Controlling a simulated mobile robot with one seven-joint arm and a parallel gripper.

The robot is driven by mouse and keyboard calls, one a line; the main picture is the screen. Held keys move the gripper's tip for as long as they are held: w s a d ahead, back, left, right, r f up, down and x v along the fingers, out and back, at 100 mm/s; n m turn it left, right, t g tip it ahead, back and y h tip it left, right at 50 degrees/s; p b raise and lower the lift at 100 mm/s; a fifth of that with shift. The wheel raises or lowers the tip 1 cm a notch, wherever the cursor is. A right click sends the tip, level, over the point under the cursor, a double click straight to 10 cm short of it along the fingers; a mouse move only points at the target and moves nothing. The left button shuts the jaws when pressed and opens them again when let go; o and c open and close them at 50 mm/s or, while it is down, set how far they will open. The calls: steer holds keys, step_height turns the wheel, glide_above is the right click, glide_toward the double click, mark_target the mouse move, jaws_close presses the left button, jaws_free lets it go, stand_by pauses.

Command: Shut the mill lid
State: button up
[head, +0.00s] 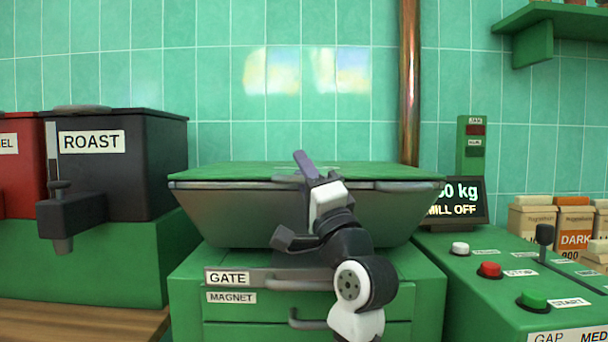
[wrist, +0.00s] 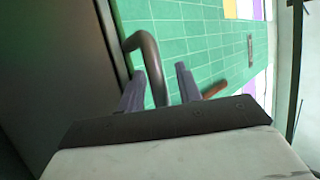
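The mill's green lid (head: 240,172) lies roughly flat across the top of the grey hopper (head: 225,215) in the head view. I cannot tell whether it is fully down. Grey bar handle parts (head: 405,186) show along its front edge. My gripper (head: 306,164) is at the front edge of the lid, with a purple-grey finger pointing up. In the wrist view, my gripper's two fingers (wrist: 159,70) are apart, with a curved grey handle (wrist: 147,48) between them. Gaps show beside the handle, so the gripper looks open around it. My arm hides part of the hopper front.
Below the hopper are a GATE slide (head: 265,280) and a MAGNET drawer (head: 260,305) with handles. The ROAST bin (head: 120,165) stands left. A control panel (head: 500,265) with buttons and a MILL OFF display (head: 455,200) stand right. A copper pipe (head: 409,80) rises behind.

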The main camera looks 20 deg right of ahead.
steer(key=b+v, duration=0.1)
steer(key=v, duration=1.2)
steer(key=shift+s+f, duration=0.15)
steer(key=shift+s, duration=0.25)
steer(key=shift+d, duration=0.1)
